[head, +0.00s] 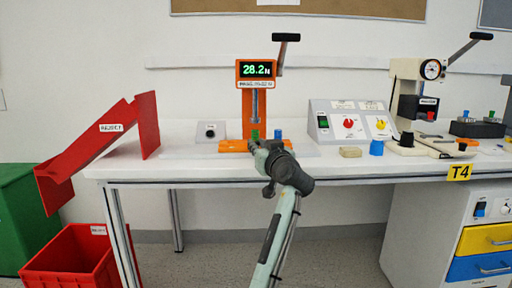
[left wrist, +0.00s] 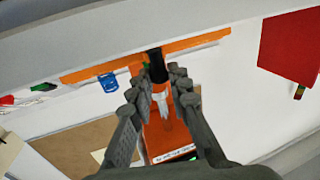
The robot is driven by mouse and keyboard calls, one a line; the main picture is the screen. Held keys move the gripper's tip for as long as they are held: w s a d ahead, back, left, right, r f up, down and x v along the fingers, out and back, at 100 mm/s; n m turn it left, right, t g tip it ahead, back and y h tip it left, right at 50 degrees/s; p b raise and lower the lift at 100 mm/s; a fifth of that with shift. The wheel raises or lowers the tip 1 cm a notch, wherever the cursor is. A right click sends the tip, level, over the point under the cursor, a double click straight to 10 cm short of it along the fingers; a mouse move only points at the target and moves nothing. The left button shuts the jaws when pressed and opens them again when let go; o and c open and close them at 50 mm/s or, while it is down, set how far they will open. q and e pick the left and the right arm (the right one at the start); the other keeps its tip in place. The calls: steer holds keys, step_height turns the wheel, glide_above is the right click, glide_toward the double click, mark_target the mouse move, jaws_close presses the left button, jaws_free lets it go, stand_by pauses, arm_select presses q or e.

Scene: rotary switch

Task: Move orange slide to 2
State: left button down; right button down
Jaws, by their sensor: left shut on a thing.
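An orange press stand (head: 255,115) with a display reading 28.2 N stands on the white bench, on an orange base (head: 233,146). I cannot tell which orange part is the slide, and no numeral 2 position is legible. My left gripper (head: 262,148) is at the front of this base. In the left wrist view, the left gripper (left wrist: 157,78) is shut on a black cylindrical piece (left wrist: 156,64) beside the orange base (left wrist: 195,42). The fingers hide part of it. My right gripper is not in view.
A green piece (head: 255,134) and a blue piece (head: 278,134) are by the base. A panel with red (head: 348,123) and yellow (head: 381,124) knobs stands right of the stand. A red chute (head: 100,140) is at the left. A second press (head: 420,85) stands at the right.

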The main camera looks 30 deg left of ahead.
arm_select(q)
steer(key=c, duration=1.4)
jaws_free()
steer(key=v, duration=1.2)
steer(key=shift+r, duration=0.1)
